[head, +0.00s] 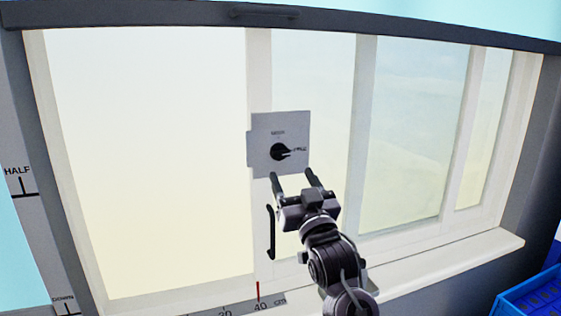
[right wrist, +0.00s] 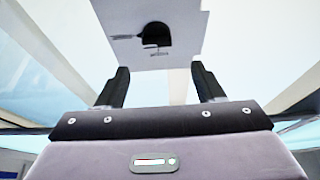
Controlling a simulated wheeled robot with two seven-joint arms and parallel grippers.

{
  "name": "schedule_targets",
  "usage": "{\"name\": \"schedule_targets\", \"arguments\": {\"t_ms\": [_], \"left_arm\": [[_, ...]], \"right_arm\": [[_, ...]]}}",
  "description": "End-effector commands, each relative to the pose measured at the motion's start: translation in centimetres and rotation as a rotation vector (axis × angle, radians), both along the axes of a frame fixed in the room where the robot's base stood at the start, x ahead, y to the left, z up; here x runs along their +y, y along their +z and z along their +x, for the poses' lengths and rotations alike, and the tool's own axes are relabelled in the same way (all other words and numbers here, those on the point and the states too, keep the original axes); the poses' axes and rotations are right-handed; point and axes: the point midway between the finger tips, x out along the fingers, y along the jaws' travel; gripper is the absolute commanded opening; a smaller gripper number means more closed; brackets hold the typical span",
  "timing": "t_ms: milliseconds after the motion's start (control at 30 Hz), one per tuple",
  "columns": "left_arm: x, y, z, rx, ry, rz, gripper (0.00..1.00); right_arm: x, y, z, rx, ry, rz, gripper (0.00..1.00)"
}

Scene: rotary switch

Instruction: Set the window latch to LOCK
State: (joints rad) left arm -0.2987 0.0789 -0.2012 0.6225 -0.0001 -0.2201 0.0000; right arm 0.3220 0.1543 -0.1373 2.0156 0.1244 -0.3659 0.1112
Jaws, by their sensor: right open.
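The window latch is a round black knob (head: 279,152) on a light grey plate (head: 263,131) fixed to the window's upright frame. Its white pointer mark points right, toward a small label; another small label sits above the knob. Both labels are too small to read surely. In the right wrist view the knob (right wrist: 156,35) shows at the top, beyond the fingertips. My right gripper (head: 292,173) is open and empty, its two fingers pointing up at the plate's lower edge, just below the knob. It also shows in the right wrist view (right wrist: 160,70). My left gripper is not in view.
A black handle (head: 271,232) hangs on the frame left of my right gripper. The white sill (head: 440,262) runs below the window, with a centimetre scale (head: 240,306) at its left. A blue crate (head: 535,298) stands at lower right.

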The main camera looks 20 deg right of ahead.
Motion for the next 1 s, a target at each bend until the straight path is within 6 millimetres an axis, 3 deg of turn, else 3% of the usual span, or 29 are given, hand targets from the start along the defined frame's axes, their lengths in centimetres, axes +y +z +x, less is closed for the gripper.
{"name": "schedule_targets", "arguments": {"t_ms": [500, 867, 1000], "left_arm": [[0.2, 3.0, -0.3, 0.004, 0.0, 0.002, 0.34], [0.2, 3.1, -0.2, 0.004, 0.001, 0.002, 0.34], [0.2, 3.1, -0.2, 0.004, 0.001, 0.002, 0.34]], "right_arm": [[0.2, 2.9, 6.4, 0.0, -0.001, 0.001, 0.62], [0.3, 2.9, 7.0, 0.0, 0.0, 0.001, 0.62], [0.2, 2.9, 7.0, 0.001, -0.001, 0.001, 0.45]]}}
